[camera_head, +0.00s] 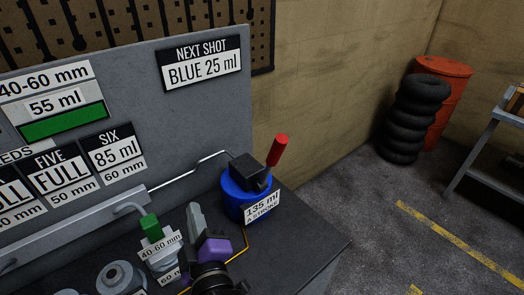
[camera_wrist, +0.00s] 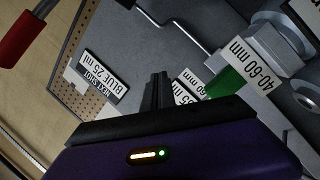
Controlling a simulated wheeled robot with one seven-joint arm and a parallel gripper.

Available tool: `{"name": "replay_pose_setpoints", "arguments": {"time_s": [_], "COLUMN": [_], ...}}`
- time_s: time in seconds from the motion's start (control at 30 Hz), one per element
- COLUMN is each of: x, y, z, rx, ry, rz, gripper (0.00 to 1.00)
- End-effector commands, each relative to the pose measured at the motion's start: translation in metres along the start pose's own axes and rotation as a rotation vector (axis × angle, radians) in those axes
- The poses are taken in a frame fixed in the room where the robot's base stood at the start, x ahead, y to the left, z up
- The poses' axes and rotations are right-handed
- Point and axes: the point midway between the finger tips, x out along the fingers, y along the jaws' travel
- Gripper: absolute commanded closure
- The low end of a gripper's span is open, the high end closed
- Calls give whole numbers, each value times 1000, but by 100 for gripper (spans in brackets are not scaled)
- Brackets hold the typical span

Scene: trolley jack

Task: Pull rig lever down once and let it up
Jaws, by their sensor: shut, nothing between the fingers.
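The rig lever has a red handle (camera_head: 277,150) and leans up to the right from a blue pump (camera_head: 240,197) with a black top block. The pump's label reads 135 ml a stroke. In the wrist view the red handle (camera_wrist: 20,38) is at the upper left, on a metal rod, well apart from my fingers. My gripper (camera_head: 194,208), purple and black, is left of the pump in the head view, its grey fingers pointing up. In the wrist view its fingers (camera_wrist: 158,78) are together with nothing between them.
A grey panel (camera_head: 205,120) with volume signs stands behind the bench (camera_head: 306,237). A metal pipe (camera_head: 190,173) runs to the pump. A green-topped fitting (camera_head: 151,227) labelled 40-60 mm stands left of my gripper. Tyres (camera_head: 409,120) and a red drum (camera_head: 447,85) stand beyond, on the floor.

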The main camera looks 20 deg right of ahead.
Motion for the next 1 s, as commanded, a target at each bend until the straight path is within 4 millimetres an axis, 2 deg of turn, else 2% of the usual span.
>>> {"name": "replay_pose_setpoints", "arguments": {"time_s": [0.03,0.2,0.3,0.4,0.6,0.77,1.0], "x": [12,37,41,33,6,-1,-1], "y": [9,48,79,100,118,121,121], "z": [-11,-33,-37,-25,6,13,14], "rx": [-37,-172,-252,-317,-387,-386,-387], "ry": [-20,-152,-273,-400,-578,-621,-622], "rz": [38,196,313,409,509,520,518], "gripper": [100,100,100,100,100,100,100]}}
